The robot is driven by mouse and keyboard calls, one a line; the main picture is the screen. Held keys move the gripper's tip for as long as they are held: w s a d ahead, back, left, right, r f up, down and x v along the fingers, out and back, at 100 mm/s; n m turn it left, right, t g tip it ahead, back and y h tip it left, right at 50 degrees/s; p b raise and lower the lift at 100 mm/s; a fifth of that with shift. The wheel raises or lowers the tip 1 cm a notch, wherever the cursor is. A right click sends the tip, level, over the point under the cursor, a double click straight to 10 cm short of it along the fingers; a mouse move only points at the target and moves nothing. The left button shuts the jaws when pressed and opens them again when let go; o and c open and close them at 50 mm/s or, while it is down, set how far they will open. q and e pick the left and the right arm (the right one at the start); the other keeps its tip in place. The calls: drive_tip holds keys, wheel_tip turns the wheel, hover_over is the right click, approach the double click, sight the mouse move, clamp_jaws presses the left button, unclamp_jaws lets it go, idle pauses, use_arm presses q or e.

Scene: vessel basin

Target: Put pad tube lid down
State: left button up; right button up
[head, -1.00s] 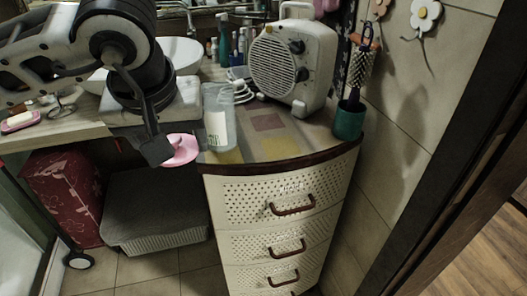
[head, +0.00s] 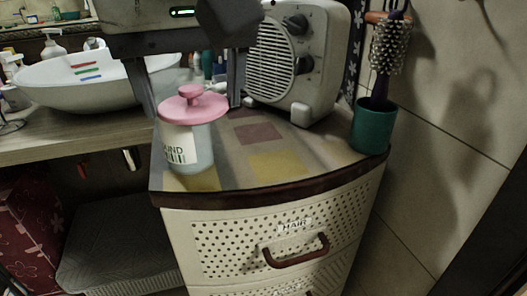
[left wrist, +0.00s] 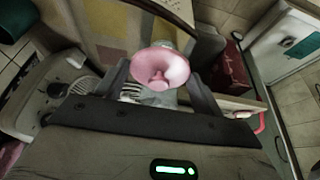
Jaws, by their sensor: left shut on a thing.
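The pink lid (head: 208,106), a disc with a round knob, is level at the mouth of the clear pad tube (head: 202,148). The tube stands upright on the cabinet top, with a white label on its front. I cannot tell whether the lid is fully seated. In the left wrist view the lid (left wrist: 160,75) lies between the two dark fingers, knob towards the camera. The fingertips are partly hidden. My right gripper is not in view.
A white heater (head: 292,65) stands behind the tube to the right. A green cup with a hairbrush (head: 373,125) is at the right edge. A white basin (head: 85,82) is on the left counter. The cabinet top (head: 285,165) is clear in front.

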use_arm(q)
drive_tip(key=w+d+f, duration=0.2)
drive_tip(key=w+d, duration=0.1)
drive_tip(key=d, duration=0.1)
hover_over(261, 164)
drive_tip(key=s, duration=0.2)
drive_tip(key=f, duration=0.5)
drive_tip(key=shift+w+d+f, duration=0.1)
drive_tip(key=shift+w+f, duration=0.1)
drive_tip(key=shift+f, duration=0.1)
wheel_tip(261, 164, down, 3)
drive_tip(key=shift+w+d+f+b, duration=0.1)
drive_tip(key=shift+w+f+b, duration=0.1)
drive_tip(key=shift+b, duration=0.15)
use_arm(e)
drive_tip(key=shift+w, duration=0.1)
use_arm(q)
drive_tip(key=shift+f, duration=0.15)
